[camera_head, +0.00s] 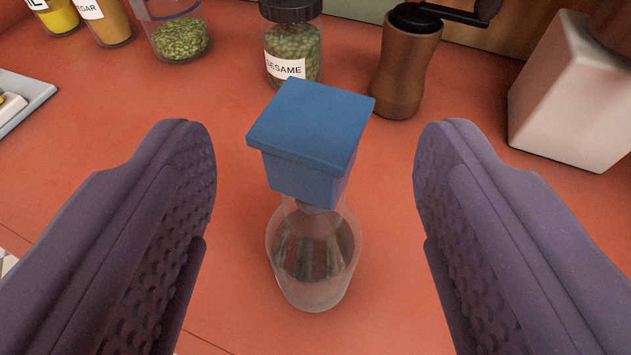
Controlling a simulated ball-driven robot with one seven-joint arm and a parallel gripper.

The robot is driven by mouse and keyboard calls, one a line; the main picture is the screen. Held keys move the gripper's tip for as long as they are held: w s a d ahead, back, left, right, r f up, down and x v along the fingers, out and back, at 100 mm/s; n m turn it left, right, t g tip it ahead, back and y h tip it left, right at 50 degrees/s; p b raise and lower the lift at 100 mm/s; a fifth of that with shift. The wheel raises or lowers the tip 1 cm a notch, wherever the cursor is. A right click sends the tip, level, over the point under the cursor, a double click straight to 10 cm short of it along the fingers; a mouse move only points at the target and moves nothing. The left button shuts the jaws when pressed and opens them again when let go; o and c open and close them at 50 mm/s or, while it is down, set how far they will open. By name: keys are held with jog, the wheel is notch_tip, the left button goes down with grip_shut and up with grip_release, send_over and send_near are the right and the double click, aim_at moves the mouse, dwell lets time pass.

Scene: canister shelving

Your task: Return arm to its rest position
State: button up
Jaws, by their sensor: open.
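My gripper (315,180) is open, with one dark purple padded finger at the left and one at the right. Between the fingers in the picture is a clear container (330,275) topped by a square blue block-like lid (310,125). Neither finger touches the container or the blue top. The container stands on the red-orange counter (230,290). Its contents are hard to make out through the clear wall.
Behind stand a jar labelled SESAME (292,50), a brown grinder (403,65), a jar of green seeds (180,38) and two labelled bottles. A white block (570,105) is at right, a pale tray (30,90) at left. Counter around the container is clear.

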jog(key=shift+s+r, duration=0.2)
jog(key=shift+s, duration=0.5)
